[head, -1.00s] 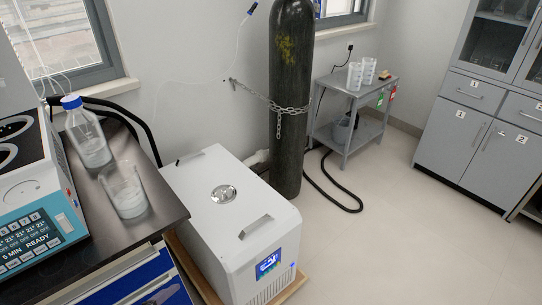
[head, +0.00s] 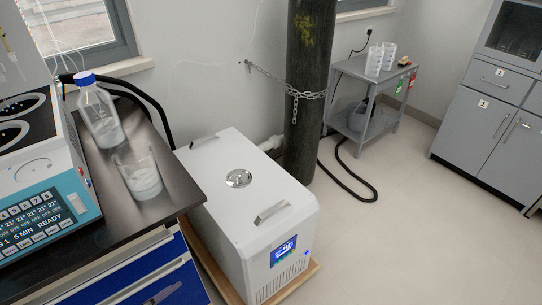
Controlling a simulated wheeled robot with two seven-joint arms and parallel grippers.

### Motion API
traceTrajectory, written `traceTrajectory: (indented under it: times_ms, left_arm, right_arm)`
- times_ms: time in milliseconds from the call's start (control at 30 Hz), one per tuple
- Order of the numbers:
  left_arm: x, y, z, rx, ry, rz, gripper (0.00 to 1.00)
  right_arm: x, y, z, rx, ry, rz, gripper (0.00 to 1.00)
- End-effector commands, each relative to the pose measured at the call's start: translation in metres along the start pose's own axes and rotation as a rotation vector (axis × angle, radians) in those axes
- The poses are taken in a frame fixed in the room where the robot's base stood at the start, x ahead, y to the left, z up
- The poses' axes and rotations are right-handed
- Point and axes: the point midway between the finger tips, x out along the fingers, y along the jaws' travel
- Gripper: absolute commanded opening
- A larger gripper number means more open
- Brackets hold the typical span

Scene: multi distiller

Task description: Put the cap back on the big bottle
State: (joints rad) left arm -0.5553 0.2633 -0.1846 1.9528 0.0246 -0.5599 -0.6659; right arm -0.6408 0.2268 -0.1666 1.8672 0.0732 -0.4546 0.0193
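A clear glass bottle (head: 103,122) with a blue cap (head: 85,78) on its neck stands upright on the dark bench top at the left. Pale material fills its lower part. No other bottle or loose cap is clearly in view. Neither of my grippers shows in the head view.
A glass beaker (head: 141,172) stands near the bench's front edge. A multi-position distiller (head: 45,165) with a READY display is left of it. A white chiller (head: 245,205) sits on the floor by a chained gas cylinder (head: 309,90). A grey cart (head: 365,75) stands behind; the floor at right is clear.

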Motion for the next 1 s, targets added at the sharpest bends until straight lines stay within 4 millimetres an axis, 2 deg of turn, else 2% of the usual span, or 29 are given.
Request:
traceTrajectory:
  times_ms: [200, 300, 400, 900, 1000]
  left_arm:
    - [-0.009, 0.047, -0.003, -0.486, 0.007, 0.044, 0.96]
    - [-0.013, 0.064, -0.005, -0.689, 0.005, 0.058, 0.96]
    - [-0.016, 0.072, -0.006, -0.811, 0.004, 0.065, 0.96]
    - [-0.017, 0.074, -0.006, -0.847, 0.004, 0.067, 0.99]
    - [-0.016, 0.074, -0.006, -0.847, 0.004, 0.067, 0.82]
  right_arm:
    - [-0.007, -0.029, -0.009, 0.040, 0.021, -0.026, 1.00]
    - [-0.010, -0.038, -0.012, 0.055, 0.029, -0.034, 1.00]
    - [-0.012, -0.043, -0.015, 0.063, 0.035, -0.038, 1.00]
    - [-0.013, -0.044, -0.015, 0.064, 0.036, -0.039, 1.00]
    - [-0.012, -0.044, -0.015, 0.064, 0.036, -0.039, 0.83]
